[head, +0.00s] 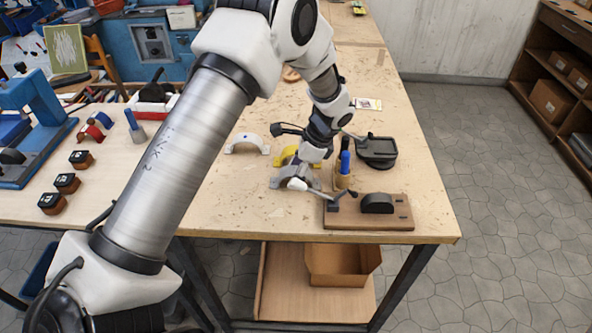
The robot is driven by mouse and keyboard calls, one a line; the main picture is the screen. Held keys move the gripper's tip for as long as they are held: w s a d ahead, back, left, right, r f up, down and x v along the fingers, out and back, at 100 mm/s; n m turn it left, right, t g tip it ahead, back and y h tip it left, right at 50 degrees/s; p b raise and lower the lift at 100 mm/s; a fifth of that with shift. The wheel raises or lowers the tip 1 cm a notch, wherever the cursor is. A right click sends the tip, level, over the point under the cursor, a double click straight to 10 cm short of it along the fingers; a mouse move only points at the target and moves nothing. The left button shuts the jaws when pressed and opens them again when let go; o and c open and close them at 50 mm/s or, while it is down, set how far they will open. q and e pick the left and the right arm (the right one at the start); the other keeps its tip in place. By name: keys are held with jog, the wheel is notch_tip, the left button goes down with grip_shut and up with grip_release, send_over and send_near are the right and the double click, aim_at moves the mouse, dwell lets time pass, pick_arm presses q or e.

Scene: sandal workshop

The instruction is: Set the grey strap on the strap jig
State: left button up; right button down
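The grey strap (281,181) is a small arch near the front of the bench, partly covered in the head view. My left gripper (313,168) points down right over it, at its right part. I cannot make out the fingertips, nor whether they touch or close on the strap. The strap jig (350,218) is a brown board with a black rounded block (378,203), lying at the front right of the bench, to the right of the gripper. No strap lies over the block. My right gripper is out of view.
A yellow strap (281,156) and a white strap (247,141) stand behind the grey one. Bare bench lies front left.

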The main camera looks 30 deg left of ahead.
pick_arm(q)
jog(key=b+v, duration=0.2)
jog(key=v, duration=1)
jog(key=shift+b, duration=0.4)
jog(key=shift+a+r, duration=0.1)
jog(key=shift+r, duration=0.05)
